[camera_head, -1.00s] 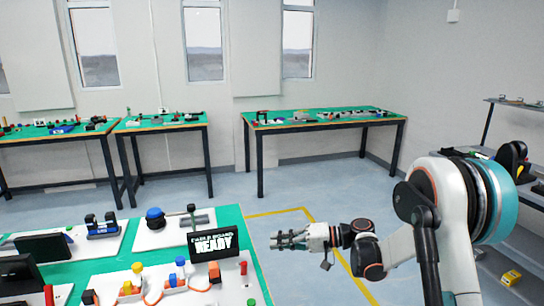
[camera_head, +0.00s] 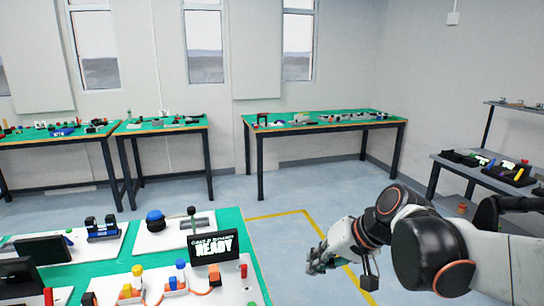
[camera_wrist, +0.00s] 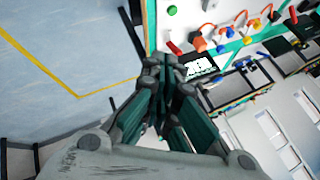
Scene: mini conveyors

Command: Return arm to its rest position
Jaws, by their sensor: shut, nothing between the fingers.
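My gripper (camera_head: 312,266) is at the right of the green-topped work table (camera_head: 262,283) in the head view, over the floor and pointing left and down. My white and black arm reaches in from the right edge. In the wrist view my gripper (camera_wrist: 165,68) shows its dark fingers close together, with nothing seen between them. The table's edge with its coloured parts lies beyond the fingertips.
A long green-topped table (camera_head: 330,116) stands at the back wall. A grey shelf bench (camera_head: 470,172) is at right. Open floor lies between.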

